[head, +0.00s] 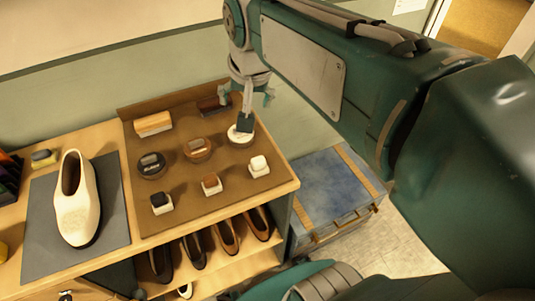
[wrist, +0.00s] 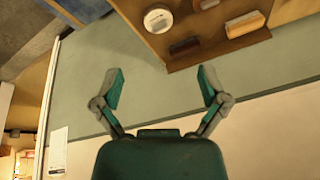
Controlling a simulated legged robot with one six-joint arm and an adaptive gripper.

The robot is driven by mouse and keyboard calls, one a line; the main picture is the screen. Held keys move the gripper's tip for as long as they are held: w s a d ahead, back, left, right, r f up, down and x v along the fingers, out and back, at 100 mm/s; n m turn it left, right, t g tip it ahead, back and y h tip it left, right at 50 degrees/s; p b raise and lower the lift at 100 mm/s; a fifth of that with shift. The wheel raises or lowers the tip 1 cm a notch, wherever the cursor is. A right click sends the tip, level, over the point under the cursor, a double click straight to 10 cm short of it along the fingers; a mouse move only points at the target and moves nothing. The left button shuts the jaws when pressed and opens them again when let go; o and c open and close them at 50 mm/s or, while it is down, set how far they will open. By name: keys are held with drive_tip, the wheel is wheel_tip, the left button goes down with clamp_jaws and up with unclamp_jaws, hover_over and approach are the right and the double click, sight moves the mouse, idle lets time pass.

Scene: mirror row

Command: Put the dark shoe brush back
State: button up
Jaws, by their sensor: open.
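The dark shoe brush (head: 209,106) lies at the back of the brown display board (head: 222,181), right of the lighter orange-brown brush (head: 153,124). In the wrist view the dark brush (wrist: 184,46) lies near the board's edge, beside the lighter brush (wrist: 245,24). My gripper (head: 246,100) is just right of the dark brush in the head view and partly covers a white-lidded tin (head: 240,137). In the wrist view my gripper (wrist: 162,86) has its fingers wide apart, with nothing between them. The dark brush appears beyond the fingertips, apart from them.
A white shoe (head: 77,200) stands on a grey mat (head: 40,246) at left. Dark and brown shoes (head: 227,237) fill the shelf below. A blue-topped chest (head: 325,190) stands at right.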

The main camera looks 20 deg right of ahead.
drive_tip(key=s+f+n+t, duration=0.1)
drive_tip(key=s+f+n, duration=0.3)
drive_tip(key=s, duration=0.7)
wheel_tip(320, 180, down, 2)
drive_tip(key=shift+s+f+n, duration=0.15)
drive_tip(key=shift+f+n, duration=0.1)
drive_tip(key=shift+n, duration=0.05)
drive_tip(key=shift+o, duration=0.3)
